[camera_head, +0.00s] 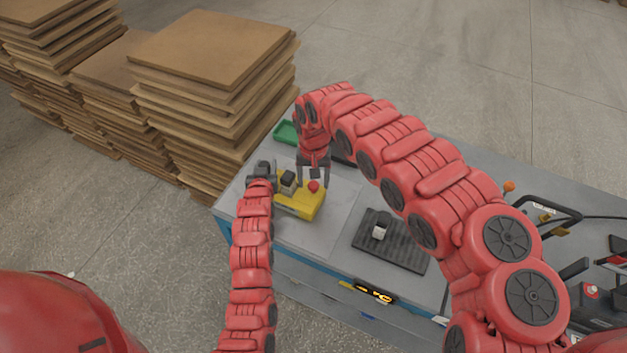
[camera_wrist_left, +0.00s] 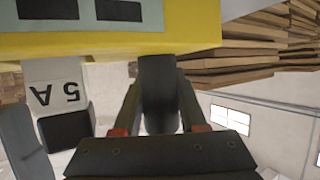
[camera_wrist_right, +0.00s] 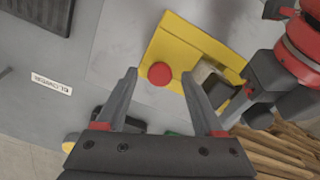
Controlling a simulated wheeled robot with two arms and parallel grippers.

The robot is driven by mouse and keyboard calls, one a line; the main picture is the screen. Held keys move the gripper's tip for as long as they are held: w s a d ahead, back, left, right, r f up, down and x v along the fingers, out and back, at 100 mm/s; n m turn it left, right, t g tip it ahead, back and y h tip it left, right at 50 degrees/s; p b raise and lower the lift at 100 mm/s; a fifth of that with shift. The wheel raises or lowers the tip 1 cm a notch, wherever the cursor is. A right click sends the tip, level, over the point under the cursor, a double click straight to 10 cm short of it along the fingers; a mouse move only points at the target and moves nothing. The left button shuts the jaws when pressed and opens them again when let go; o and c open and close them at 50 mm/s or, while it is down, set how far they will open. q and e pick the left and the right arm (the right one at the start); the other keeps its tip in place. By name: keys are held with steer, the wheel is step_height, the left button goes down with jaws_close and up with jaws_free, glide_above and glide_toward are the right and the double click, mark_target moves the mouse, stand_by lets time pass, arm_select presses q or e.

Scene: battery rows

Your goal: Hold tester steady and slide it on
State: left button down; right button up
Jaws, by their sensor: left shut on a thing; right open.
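The yellow tester (camera_head: 300,206) lies on the grey worktop, with a red button (camera_head: 313,186) on top. A black-and-white block (camera_head: 288,181) sits at its left end; the left wrist view shows a similar block marked "5A" (camera_wrist_left: 55,88) beside the yellow body (camera_wrist_left: 120,42). My left gripper (camera_head: 262,178) is shut at the tester's left end, on a dark part seen between its fingers (camera_wrist_left: 158,85); the exact grip is partly hidden. My right gripper (camera_head: 313,178) is open and empty over the tester. Its fingers (camera_wrist_right: 160,82) appear either side of the red button in the right wrist view.
A dark ribbed mat (camera_head: 402,255) with a small black-and-white block (camera_head: 381,226) lies to the right. A green tray (camera_head: 286,131) is at the back. Stacked boards (camera_head: 215,85) stand behind the table's left side. Handled equipment (camera_head: 548,213) stands at right.

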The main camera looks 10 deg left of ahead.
steer(key=shift+f, duration=0.3)
jaws_close()
stand_by(1.3)
